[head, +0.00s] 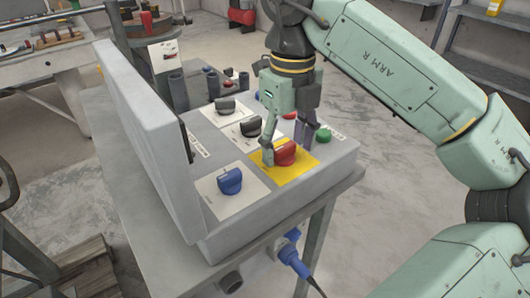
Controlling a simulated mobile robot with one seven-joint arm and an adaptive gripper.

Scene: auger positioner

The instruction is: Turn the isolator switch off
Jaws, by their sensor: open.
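The isolator switch looks to be the red rotary knob (286,153) on a yellow plate (294,171), on the sloped top of the grey control box (330,160). My gripper (287,150) points down over this knob. It is open, with one finger left of the knob and the other behind it to the right. I cannot tell whether either finger touches it. The knob's marks are too small to read, and the gripper partly hides the plate's far side.
A blue knob (229,181) sits left of the yellow plate, and black knobs (248,127) sit behind. A green button (323,135) is close to the right finger. The box's raised lid (150,130) stands along the left. A blue plug (292,255) hangs below the front.

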